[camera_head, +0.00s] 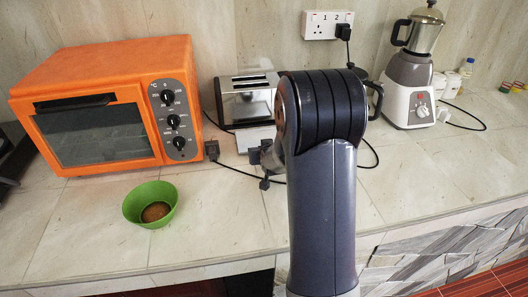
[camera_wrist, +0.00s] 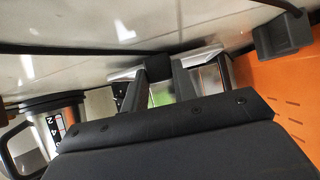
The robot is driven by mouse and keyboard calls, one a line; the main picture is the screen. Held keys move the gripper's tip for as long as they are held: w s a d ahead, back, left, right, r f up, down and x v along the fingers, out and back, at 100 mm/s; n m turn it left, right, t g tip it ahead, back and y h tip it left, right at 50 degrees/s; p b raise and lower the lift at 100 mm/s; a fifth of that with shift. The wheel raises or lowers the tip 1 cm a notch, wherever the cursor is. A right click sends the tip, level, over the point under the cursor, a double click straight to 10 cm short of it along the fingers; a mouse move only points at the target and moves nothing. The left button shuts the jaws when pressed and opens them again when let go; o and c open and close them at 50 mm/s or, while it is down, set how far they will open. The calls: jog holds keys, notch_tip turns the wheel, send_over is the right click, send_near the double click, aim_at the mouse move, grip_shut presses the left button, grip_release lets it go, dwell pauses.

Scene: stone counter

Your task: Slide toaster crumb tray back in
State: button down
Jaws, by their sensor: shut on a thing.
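The silver toaster (camera_head: 248,105) stands against the wall, right of the orange oven; my arm hides its right part. The pale metal crumb tray (camera_head: 250,140) sticks out of the toaster's lower front toward me. My gripper (camera_head: 266,157) is at the tray's front end, low over the counter. In the wrist view, the toaster's shiny side (camera_wrist: 212,78) shows a green reflection between and beside the fingers. There my gripper (camera_wrist: 158,72) is shut on a dark block at the tray's edge, seemingly its handle. The slot itself is hidden.
The orange oven (camera_head: 105,105) stands close on the left, with a black plug (camera_head: 212,150) and cable beside the toaster. A green bowl (camera_head: 150,205) with brown contents sits front left. A blender (camera_head: 410,80) stands right. The front counter is mostly clear.

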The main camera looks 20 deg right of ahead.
jog(key=shift+f+b, duration=0.7)
jog(key=shift+b, duration=0.05)
dwell(0.4)
jog(key=c, duration=1.1)
grip_release()
jog(key=shift+o, duration=0.2)
jog(key=v, duration=1)
jog(key=shift+s+r, duration=0.3)
jog(key=x, duration=1)
jog(key=shift+w+f, duration=0.3)
jog(key=shift+r, duration=0.15)
